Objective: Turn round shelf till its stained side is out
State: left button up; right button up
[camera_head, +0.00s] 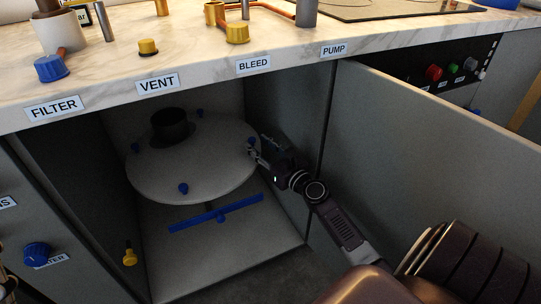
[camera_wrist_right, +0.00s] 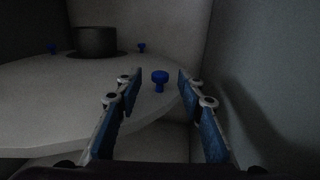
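The round shelf (camera_head: 190,165) is a pale grey disc inside the open cabinet under the counter. Several blue knobs stand around its rim, one at the front (camera_head: 183,188). A dark pot (camera_head: 172,125) stands on its far part. No stain shows on the visible top. My right gripper (camera_head: 253,151) is at the shelf's right edge. In the right wrist view its fingers (camera_wrist_right: 160,95) are spread apart, with a blue knob (camera_wrist_right: 160,79) between or just beyond them, not gripped. My left gripper is not in view.
A blue bar (camera_head: 216,213) lies low under the shelf. The cabinet's right wall (camera_head: 285,115) is close to my right gripper. An open door panel (camera_head: 430,150) stands to the right. The marble counter (camera_head: 200,60) overhangs above, with labelled valves.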

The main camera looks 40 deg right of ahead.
jog(key=s, duration=0.8)
jog(key=shift+a, duration=0.25)
